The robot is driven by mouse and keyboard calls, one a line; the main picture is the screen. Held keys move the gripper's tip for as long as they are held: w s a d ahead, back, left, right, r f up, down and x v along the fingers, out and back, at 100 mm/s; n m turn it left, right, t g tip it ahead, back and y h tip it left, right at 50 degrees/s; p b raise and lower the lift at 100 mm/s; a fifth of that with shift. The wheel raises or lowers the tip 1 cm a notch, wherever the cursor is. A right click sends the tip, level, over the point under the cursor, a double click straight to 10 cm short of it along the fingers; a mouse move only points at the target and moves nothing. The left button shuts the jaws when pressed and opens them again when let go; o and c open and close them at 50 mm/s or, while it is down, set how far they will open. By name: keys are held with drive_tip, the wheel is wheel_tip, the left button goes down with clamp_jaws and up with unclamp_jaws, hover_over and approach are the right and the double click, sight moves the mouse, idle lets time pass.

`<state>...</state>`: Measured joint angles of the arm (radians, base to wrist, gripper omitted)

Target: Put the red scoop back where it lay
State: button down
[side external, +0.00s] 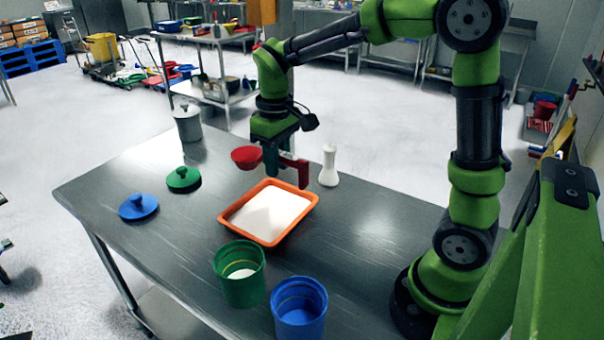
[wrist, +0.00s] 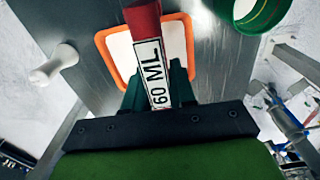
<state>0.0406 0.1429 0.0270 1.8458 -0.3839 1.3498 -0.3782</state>
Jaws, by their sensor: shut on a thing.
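The red scoop (side external: 246,157) is held in my gripper (side external: 278,162), above the back of the orange tray in the side external view. Its cup points left and its handle end hangs to the right. In the wrist view the scoop's handle (wrist: 152,62), with a "60 ML" label, lies between the fingers of my gripper (wrist: 155,88). The scoop's cup is out of sight there, and I cannot tell whether it holds powder.
The orange tray (side external: 226,221) holds white powder. A green container (side external: 241,284) with some powder and a blue container (side external: 299,318) stand in front. A white pestle-shaped thing (side external: 329,167) stands right of the tray. Green lid (side external: 184,180), blue lid (side external: 138,207) and grey lidded pot (side external: 187,124) stand left.

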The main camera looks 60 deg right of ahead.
drive_tip(key=s+d+f+m, duration=0.35)
drive_tip(key=d+m, duration=0.25)
drive_tip(key=d, duration=0.2)
drive_tip(key=s+d+f+m, duration=0.3)
drive_tip(key=s+d+m, duration=0.2)
drive_tip(key=d, duration=0.3)
drive_tip(key=shift+s+d+f+m, duration=0.35)
drive_tip(key=shift+s+f+m, duration=0.2)
drive_tip(key=shift+f+m, duration=0.85)
drive_tip(key=shift+s+d+f+m, duration=0.35)
drive_tip(key=shift+s+f+m, duration=0.35)
drive_tip(key=shift+f, duration=1.15)
drive_tip(key=shift+s+d+f+m, duration=0.4)
drive_tip(key=shift+f+m, duration=0.9)
drive_tip(key=shift+f, duration=0.3)
drive_tip(key=shift+f, duration=0.65)
drive_tip(key=c, duration=0.8)
unclamp_jaws()
drive_tip(key=shift+c, duration=0.2)
